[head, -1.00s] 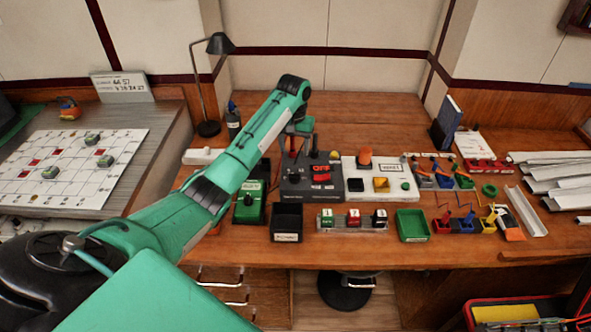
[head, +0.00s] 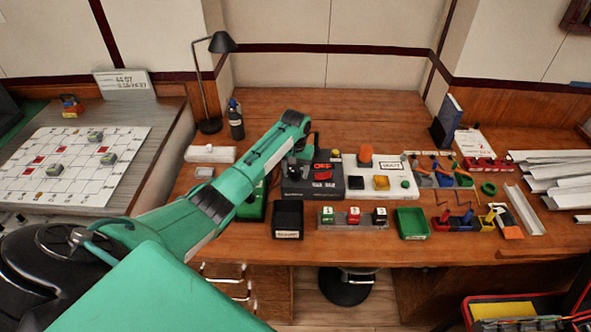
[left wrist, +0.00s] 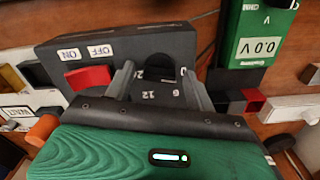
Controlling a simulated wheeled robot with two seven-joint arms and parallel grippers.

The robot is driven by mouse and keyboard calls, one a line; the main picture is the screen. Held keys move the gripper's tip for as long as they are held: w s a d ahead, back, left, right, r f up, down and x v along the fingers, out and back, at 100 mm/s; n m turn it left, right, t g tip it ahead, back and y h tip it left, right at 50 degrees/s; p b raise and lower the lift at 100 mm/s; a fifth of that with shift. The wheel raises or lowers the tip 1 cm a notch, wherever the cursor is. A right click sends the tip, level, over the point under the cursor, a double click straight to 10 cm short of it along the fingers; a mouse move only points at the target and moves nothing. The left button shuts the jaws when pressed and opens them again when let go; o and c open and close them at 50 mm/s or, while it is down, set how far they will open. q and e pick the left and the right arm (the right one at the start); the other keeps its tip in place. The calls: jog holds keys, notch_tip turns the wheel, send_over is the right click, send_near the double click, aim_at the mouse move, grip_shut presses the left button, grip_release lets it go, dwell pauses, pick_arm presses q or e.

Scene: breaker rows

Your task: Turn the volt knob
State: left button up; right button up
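The volt knob (left wrist: 160,69) is a round black dial on a dark grey box (left wrist: 115,48), with the numbers 24, 12 and 6 around it, in the left wrist view. The box also has a red switch marked ON and OFF and shows in the head view (head: 325,188), where my arm hides the knob. My left gripper (left wrist: 160,84) is open, with one finger on each side of the knob; I cannot tell whether they touch it. In the head view the left gripper (head: 297,170) is over the box's left part. My right gripper is not in view.
A green meter (left wrist: 256,35) reading 0.0 V stands beside the box. A white panel (head: 378,190) with buttons is to the box's right. A black bin (head: 288,220) and a rack of small blocks (head: 353,219) stand in front. The desk behind the box is clear.

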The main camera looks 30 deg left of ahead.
pick_arm(q)
jog(key=c, duration=0.8)
